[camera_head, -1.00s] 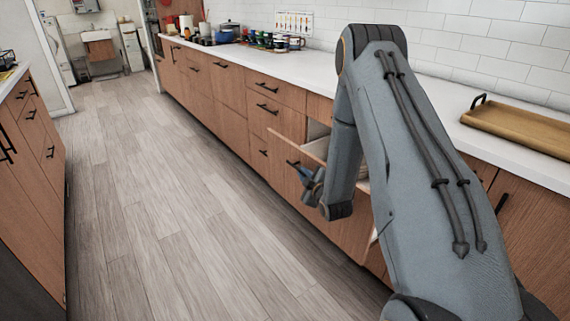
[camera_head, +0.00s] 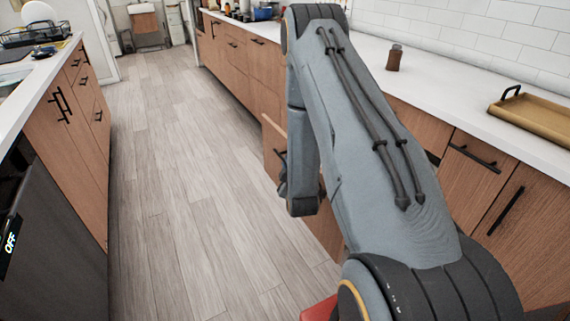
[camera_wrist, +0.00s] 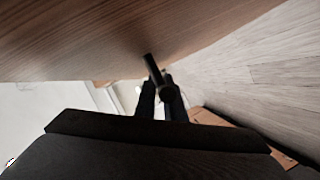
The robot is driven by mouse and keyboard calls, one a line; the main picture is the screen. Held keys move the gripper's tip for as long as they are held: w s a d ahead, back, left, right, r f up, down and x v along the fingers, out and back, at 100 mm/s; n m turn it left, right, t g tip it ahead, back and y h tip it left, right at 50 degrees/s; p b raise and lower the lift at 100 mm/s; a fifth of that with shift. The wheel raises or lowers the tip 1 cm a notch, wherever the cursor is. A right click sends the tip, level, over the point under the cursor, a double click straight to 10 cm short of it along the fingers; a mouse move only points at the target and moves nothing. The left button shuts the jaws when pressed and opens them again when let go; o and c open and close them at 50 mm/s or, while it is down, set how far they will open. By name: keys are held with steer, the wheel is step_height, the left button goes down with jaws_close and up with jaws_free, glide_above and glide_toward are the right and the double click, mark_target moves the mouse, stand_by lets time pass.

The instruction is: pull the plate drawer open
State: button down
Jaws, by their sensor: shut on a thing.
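The plate drawer's wooden front (camera_head: 273,143) stands out from the cabinet row beside my arm in the head view. Its dark bar handle (camera_head: 281,163) shows at the arm's left edge. The drawer's inside is hidden behind my arm. My gripper (camera_head: 283,187) is mostly hidden behind my wrist in that view. In the wrist view the wood front (camera_wrist: 110,42) fills the top, and my gripper's dark fingers (camera_wrist: 161,92) are shut on the black handle (camera_wrist: 152,66).
The island (camera_head: 62,115) with dark handles stands at left, with a dish rack (camera_head: 35,33) on top. The grey floor (camera_head: 170,190) between is clear. A brown bottle (camera_head: 394,58) and a wooden tray (camera_head: 530,115) stand on the right counter. Something red (camera_head: 318,308) shows at the bottom edge.

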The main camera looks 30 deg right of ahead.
steer(key=c, duration=2.1)
jaws_free()
steer(key=v, duration=0.8)
steer(key=shift+w, duration=0.15)
